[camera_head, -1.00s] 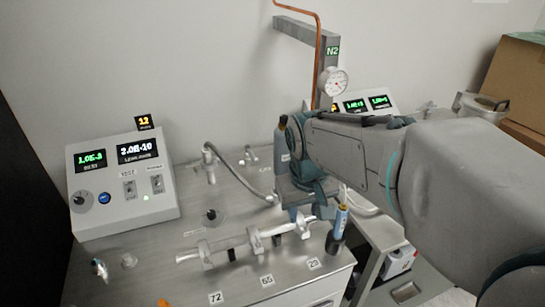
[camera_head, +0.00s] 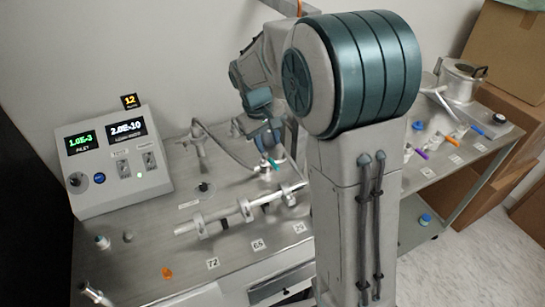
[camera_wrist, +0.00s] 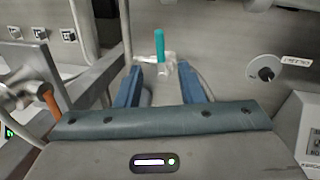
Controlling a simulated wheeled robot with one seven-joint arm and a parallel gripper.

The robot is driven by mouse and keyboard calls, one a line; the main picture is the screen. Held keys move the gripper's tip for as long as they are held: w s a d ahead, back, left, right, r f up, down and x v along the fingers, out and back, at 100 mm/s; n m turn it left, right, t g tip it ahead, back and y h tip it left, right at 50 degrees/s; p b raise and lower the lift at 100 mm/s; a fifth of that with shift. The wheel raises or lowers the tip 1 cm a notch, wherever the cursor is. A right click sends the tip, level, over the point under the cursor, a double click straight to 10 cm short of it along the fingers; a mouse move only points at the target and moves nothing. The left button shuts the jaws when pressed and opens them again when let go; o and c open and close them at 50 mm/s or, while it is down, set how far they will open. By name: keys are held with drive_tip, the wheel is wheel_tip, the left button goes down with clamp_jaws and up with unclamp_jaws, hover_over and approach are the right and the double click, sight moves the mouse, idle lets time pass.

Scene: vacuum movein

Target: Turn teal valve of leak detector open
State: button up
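The teal valve handle (camera_wrist: 159,46) stands up in the wrist view on a pale metal fitting, just beyond my fingertips and between their lines. It also shows in the head view as a small teal lever (camera_head: 272,163) behind the tube assembly. My gripper (camera_wrist: 164,75) is open, with one blue finger on each side and nothing between them. In the head view my gripper (camera_head: 264,138) is just above the teal handle, partly hidden by my arm. The leak detector console (camera_head: 118,160) stands at the left with lit readouts. I cannot tell whether a finger touches the handle.
A clamped metal tube (camera_head: 238,212) lies across the bench in front of the valve. A bent hose (camera_head: 225,147) runs close to my gripper. Valves with purple (camera_head: 421,153) and orange handles stand on the right bench. Cardboard boxes (camera_head: 510,50) fill the far right.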

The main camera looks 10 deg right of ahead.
sight(274, 163)
drive_tip(key=f, duration=0.2)
drive_tip(key=d+f, duration=0.1)
drive_tip(key=f, duration=0.2)
drive_tip(key=f+p, duration=0.1)
drive_tip(key=f, duration=0.2)
drive_tip(key=shift+w+d, duration=0.25)
drive_tip(key=shift+c, duration=0.3)
clamp_jaws()
